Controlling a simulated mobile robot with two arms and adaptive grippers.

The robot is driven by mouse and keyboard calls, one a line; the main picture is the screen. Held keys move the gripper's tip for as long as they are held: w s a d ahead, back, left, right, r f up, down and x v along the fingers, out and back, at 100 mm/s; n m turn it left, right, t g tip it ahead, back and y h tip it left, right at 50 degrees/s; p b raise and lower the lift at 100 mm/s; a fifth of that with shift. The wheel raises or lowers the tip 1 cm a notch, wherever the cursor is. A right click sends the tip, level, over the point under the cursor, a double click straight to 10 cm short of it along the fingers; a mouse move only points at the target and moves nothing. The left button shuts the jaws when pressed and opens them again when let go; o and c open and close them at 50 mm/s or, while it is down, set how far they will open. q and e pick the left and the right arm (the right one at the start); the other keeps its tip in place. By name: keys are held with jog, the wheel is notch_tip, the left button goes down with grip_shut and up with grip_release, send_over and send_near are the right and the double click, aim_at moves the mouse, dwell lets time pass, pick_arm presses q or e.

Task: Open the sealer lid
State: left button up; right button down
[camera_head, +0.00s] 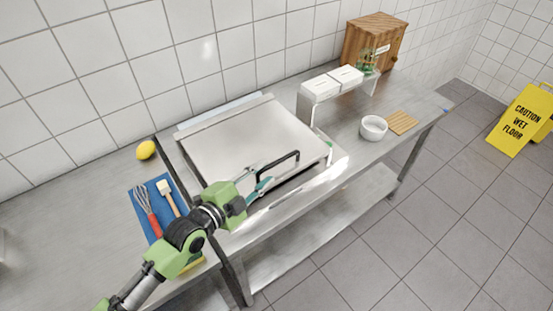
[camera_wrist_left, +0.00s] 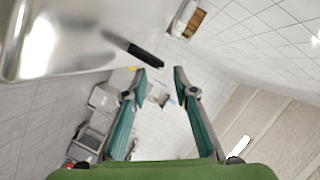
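The sealer (camera_head: 245,135) is a wide metal box on the steel counter, its flat lid lying down. A black bar handle (camera_head: 290,157) stands out from the lid's front edge. My left gripper (camera_head: 267,177) is at the front of the sealer, with its fingers just left of the handle. In the left wrist view, the gripper (camera_wrist_left: 159,71) has its two teal fingers apart with nothing between them. My right gripper is not in view.
A blue mat (camera_head: 146,207) with a whisk (camera_head: 148,207) and a white-headed spatula (camera_head: 167,194) lies left of the sealer, near a lemon (camera_head: 146,150). Right of it are a small shelf with white boxes (camera_head: 331,83), a white bowl (camera_head: 373,128) and a wooden cabinet (camera_head: 374,40).

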aim_at(273, 166)
pick_arm(q)
jog(key=x, duration=0.7)
jog(key=shift+p, duration=0.4)
jog(key=shift+r, duration=0.1)
grip_shut()
